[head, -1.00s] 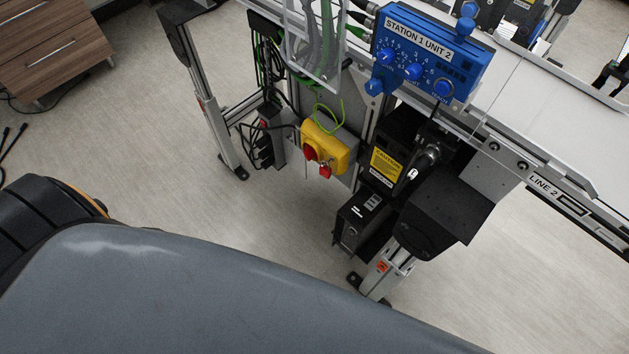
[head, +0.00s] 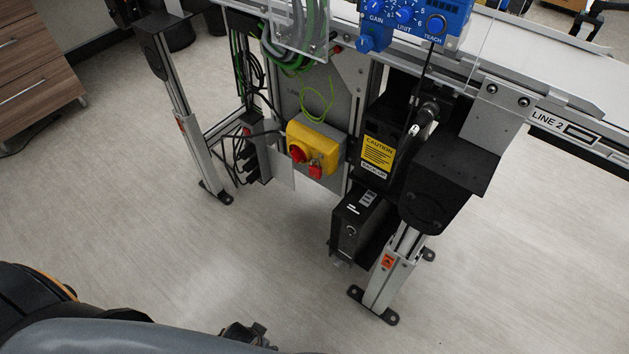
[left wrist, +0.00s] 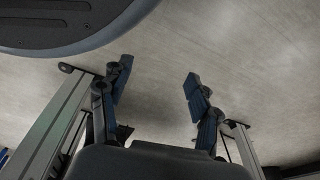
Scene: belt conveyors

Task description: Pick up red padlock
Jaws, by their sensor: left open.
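The red padlock (head: 316,172) hangs at the lower right of a yellow switch box (head: 322,138) with a red knob (head: 298,153), on the conveyor frame in the head view. My left gripper (left wrist: 158,74) is open and empty in the left wrist view, with bare floor between its fingers. The padlock does not show in that view. A dark part of my own (head: 248,334) shows at the bottom edge of the head view, well below the padlock and apart from it. My right gripper is not in view.
Conveyor legs stand left (head: 187,135) and right (head: 390,272) of the switch box. A black box with a caution label (head: 377,150) and a lower black unit (head: 353,225) are right of the padlock. Cables (head: 257,75) hang left. The floor (head: 262,255) in front is clear.

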